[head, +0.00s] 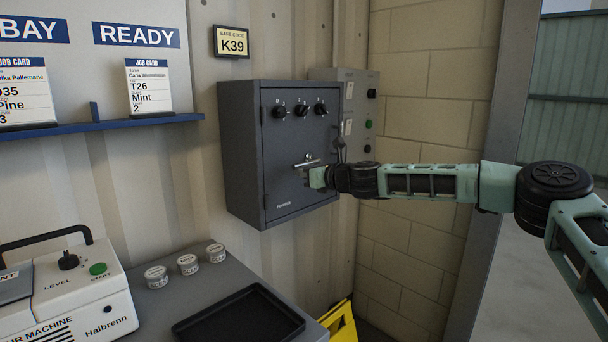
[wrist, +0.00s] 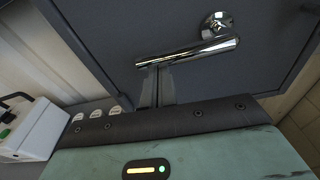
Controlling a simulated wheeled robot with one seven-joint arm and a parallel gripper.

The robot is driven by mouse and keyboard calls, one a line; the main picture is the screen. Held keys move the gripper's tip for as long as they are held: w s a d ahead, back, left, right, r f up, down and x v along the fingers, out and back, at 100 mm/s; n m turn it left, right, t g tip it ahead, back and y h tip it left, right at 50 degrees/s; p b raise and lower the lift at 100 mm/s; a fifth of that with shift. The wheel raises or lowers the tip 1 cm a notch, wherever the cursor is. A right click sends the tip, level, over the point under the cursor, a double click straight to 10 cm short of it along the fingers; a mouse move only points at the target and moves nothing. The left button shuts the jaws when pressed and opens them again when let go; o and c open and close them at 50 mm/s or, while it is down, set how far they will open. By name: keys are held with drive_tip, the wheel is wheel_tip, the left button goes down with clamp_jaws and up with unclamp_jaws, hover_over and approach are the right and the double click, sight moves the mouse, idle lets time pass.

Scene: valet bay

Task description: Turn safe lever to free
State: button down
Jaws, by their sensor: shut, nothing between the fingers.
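The dark grey safe (head: 290,185) hangs on the wall in the middle of the head view, its door closed. Three black dials (head: 301,110) sit in a row on the upper door. The chrome safe lever (head: 308,162) lies about level below them. In the wrist view the lever (wrist: 190,52) runs from its round hub at the upper right to a free end at the left. My gripper (wrist: 157,70) is shut and empty, its fingertips at the underside of the lever's free end; I cannot tell whether they touch. In the head view my gripper (head: 308,178) partly hides the lower door.
A yellow sign reading K39 (head: 233,42) hangs above the safe. A grey switch box (head: 365,120) is right behind it. Below are a counter with small tins (head: 188,264), a black tray (head: 240,318) and a white machine (head: 75,295).

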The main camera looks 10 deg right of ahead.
sight(290, 186)
drive_tip(key=f+b, duration=0.2)
drive_tip(key=f, duration=0.1)
drive_tip(key=f+b, duration=0.1)
drive_tip(key=b, duration=0.1)
drive_tip(key=shift+w+a+f, duration=0.2)
drive_tip(key=shift+w+f, duration=0.1)
drive_tip(key=shift+f, duration=0.1)
drive_tip(key=b+v, duration=0.1)
drive_tip(key=v, duration=0.9)
drive_tip(key=shift+r+b, duration=0.4)
